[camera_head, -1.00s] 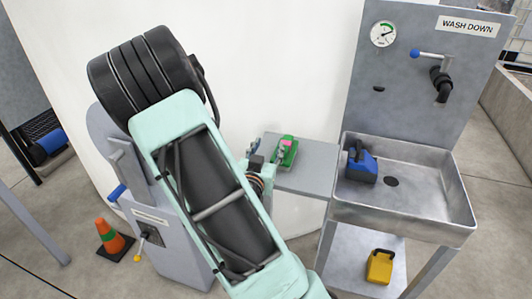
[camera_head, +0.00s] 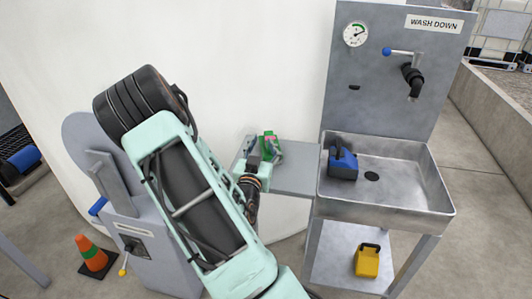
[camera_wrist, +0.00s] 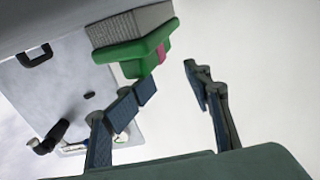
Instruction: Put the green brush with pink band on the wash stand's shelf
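The green brush with pink band (camera_head: 268,137) appears to rest on the wash stand's grey side shelf (camera_head: 298,182), toward its back left, partly hidden by my gripper. In the wrist view the brush (camera_wrist: 130,53) shows its green body, pink band and pale grey bristles, with the bristles against the grey shelf surface (camera_wrist: 45,15). My gripper (camera_head: 267,152) is over the shelf's left part. In the wrist view my gripper (camera_wrist: 170,82) has its fingers apart, with nothing clamped between them; the brush lies just beyond the left fingertip.
A yellow jug (camera_head: 367,260) is on the lower level. A tap (camera_head: 412,78) is on the back panel. A grey cabinet (camera_head: 150,245) and orange cone (camera_head: 93,255) stand left. The shelf's right part is clear.

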